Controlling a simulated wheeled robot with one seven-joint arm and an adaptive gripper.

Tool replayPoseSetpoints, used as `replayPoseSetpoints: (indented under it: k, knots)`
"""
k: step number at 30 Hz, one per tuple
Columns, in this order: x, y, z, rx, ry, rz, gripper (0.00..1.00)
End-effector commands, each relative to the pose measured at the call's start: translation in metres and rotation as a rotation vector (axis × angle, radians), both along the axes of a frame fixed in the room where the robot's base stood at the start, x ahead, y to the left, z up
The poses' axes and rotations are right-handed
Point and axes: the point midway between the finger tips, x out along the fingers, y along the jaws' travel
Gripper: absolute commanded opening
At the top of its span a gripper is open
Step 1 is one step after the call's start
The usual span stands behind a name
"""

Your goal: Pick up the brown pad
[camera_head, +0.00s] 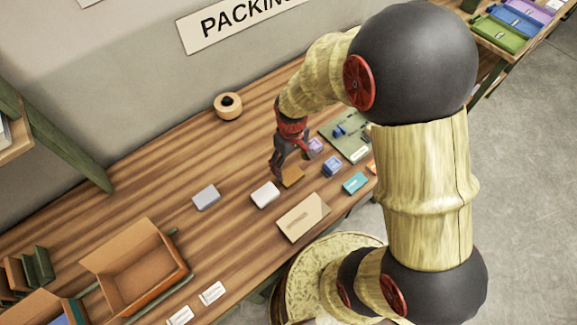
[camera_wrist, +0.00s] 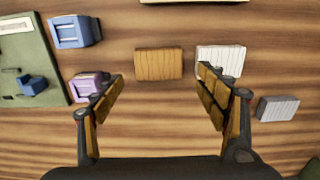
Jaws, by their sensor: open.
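The brown pad (camera_wrist: 159,64) is a small flat ribbed block lying on the wooden table. It shows between and beyond the fingers of my gripper (camera_wrist: 161,95) in the wrist view. My gripper is open and empty, and the pad appears apart from both fingers. In the head view my gripper (camera_head: 291,167) hangs just above the brown pad (camera_head: 293,177), partly covering it. A white pad (camera_wrist: 221,59) lies right of the brown pad in the wrist view, partly behind the right finger.
A purple block (camera_wrist: 86,84) lies close to the left finger, with a blue block (camera_wrist: 74,31) and a green board (camera_wrist: 32,62) beyond. A grey pad (camera_wrist: 277,108) lies at right. A cardboard box (camera_head: 135,270), a tape roll (camera_head: 228,106) and a flat tan box (camera_head: 303,217) also occupy the table.

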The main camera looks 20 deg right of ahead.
Motion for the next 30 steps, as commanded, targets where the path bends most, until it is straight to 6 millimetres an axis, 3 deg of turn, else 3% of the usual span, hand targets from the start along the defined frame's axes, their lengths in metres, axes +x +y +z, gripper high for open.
replayPoseSetpoints:
  k: [18,26,30]
  knots:
    - [0.005,-0.002,-0.069,0.0,0.001,-0.001,0.73]
    - [0.006,-0.002,-0.072,0.0,-0.001,-0.001,0.73]
    - [0.006,-0.002,-0.072,0.0,-0.001,-0.001,0.66]
